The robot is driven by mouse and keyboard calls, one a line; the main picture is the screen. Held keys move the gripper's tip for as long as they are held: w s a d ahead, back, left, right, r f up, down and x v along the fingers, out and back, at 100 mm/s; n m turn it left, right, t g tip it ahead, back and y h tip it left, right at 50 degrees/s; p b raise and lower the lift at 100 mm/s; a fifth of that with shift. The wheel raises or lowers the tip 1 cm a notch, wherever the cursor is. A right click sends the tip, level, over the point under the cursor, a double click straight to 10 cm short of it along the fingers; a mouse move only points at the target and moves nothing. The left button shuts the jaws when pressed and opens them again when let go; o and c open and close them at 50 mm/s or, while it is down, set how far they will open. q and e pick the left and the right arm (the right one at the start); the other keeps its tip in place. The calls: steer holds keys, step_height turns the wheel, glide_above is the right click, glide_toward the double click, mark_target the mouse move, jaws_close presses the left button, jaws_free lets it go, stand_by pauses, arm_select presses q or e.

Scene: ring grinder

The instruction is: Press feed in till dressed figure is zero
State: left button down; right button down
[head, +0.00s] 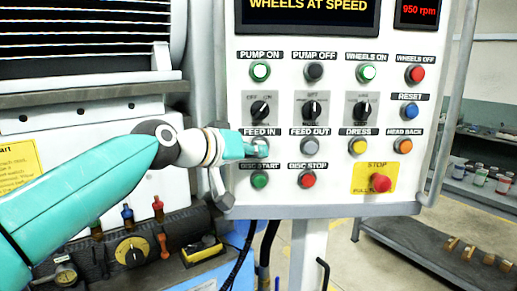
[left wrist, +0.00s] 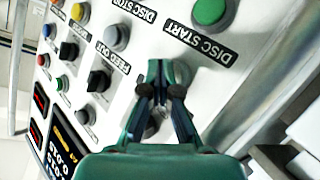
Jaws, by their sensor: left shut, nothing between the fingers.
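The control panel (head: 337,200) carries the FEED IN button (head: 262,143), mostly covered by my left gripper (head: 259,150). The left fingers are shut with nothing between them, and their tips are at the button; I cannot tell whether it is pressed in. In the left wrist view my left gripper (left wrist: 160,82) points at the panel beside the DISC START label. The main display (head: 307,14) reads "WHEELS AT SPEED" in the part I see. It also shows in the left wrist view (left wrist: 62,150), tilted, with blurred numerals. My right gripper is out of view.
Close by are the grey FEED OUT button (head: 309,144), green DISC START (head: 259,180), red DISC STOP (head: 307,180) and yellow DRESS (head: 357,146). A red STOP knob (head: 381,183) juts out lower right. A small display (head: 417,11) reads 950 rpm. Valves and gauges stand lower left.

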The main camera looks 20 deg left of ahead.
arm_select(q)
steer(key=shift+w+a, duration=0.1)
stand_by(0.5)
steer(key=shift+s+d+b, duration=0.3)
steer(key=shift+s+d, duration=0.05)
steer(key=shift+s, duration=0.5)
steer(key=s, duration=0.1)
steer(key=s+d, duration=0.1)
steer(key=s, duration=0.2)
steer(key=shift+s+d+b, duration=0.3)
steer(key=shift+s+b, duration=0.1)
stand_by(1.6)
